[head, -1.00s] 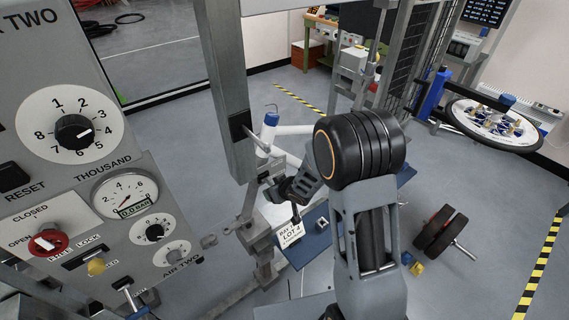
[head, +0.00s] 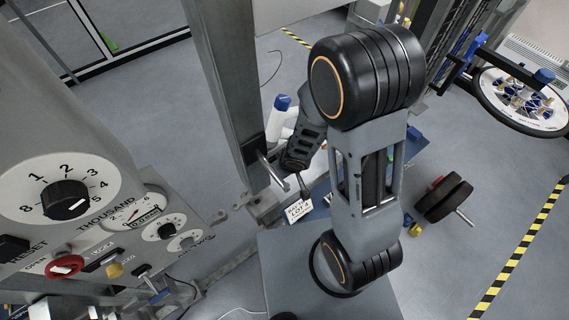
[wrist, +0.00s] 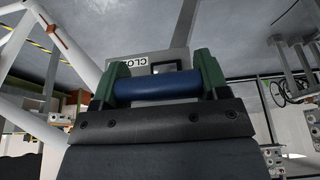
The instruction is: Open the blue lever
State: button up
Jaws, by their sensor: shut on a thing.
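The blue lever (wrist: 157,87) shows in the wrist view as a thick blue bar lying across the picture. My gripper (wrist: 164,72) has its two green fingers at the two ends of the bar, and they are shut on it. A pale plate with dark lettering, partly covered, lies just beyond the bar. The lever's pivot is hidden, so I cannot tell its angle. In the head view my dark ribbed wrist (head: 303,147) reaches beside a grey upright post, and my fingers cannot be made out there.
A grey control panel (head: 110,205) with dials and knobs stands at the left. The grey post (head: 225,85) rises close to my wrist. White tubes (wrist: 62,42) cross the wrist view's left side.

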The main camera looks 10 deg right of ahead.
dwell(0.3)
jog(key=o, duration=1.3)
jog(key=shift+w+f, duration=0.1)
